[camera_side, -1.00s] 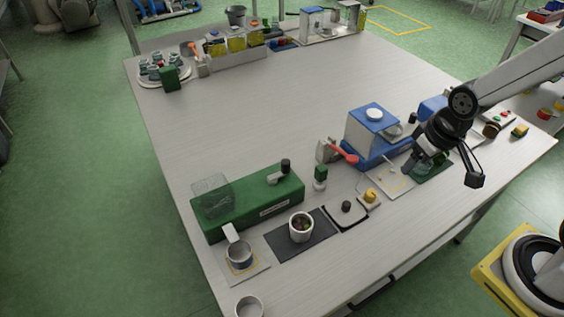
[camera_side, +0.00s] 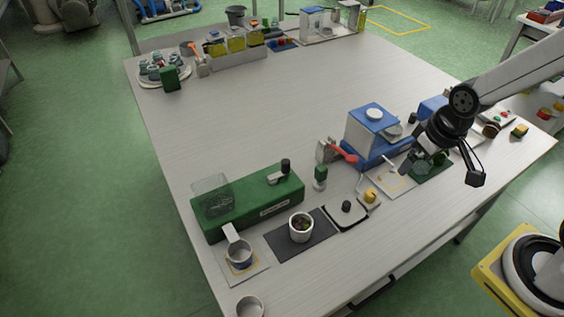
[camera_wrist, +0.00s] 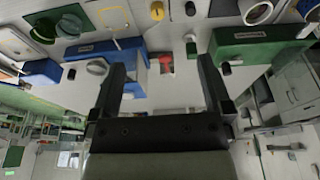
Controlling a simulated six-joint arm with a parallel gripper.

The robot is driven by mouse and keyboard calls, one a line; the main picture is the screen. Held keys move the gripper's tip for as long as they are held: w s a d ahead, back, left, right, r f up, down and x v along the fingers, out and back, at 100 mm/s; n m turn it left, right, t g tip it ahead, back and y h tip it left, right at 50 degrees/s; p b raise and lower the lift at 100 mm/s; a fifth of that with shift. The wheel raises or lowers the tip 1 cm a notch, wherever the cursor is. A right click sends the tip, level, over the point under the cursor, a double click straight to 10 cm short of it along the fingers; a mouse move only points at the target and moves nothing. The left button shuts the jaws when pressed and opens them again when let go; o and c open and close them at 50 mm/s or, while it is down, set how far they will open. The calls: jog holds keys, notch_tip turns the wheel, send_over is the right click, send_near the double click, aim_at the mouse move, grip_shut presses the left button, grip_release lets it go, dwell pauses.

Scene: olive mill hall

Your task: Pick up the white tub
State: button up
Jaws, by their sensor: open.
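A white tub (camera_side: 301,236) with dark and reddish contents stands upright on a dark mat (camera_side: 285,243) near the front of the table. In the wrist view, the white tub (camera_wrist: 258,13) is at the top right, partly cut off by the edge. My gripper (camera_side: 439,172) is to the right of the tub in the side view, well apart from it, over the table's right part. In the wrist view my gripper (camera_wrist: 162,68) has its two fingers spread, with nothing held between them.
A long green machine (camera_side: 250,203) stands behind the tub. A cup with a handle (camera_side: 239,256) is on its left. A small board with a black knob (camera_side: 346,217) and a blue-and-white device (camera_side: 371,133) lie between tub and gripper. The table's middle is clear.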

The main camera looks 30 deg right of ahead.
jog(key=shift+w+v, duration=0.5)
jog(key=shift+v, duration=1.7)
jog(key=n+t+h, duration=0.5)
jog(key=n+t, duration=0.5)
jog(key=n, duration=2.2)
send_over(303, 237)
jog(key=s+a, duration=0.2)
jog(key=s, duration=0.2)
jog(key=shift+h, duration=0.3)
notch_tip(303, 237, down, 24)
jog(key=shift+f, duration=0.1)
jog(key=shift+x, duration=1.3)
jog(key=shift+d, duration=0.1)
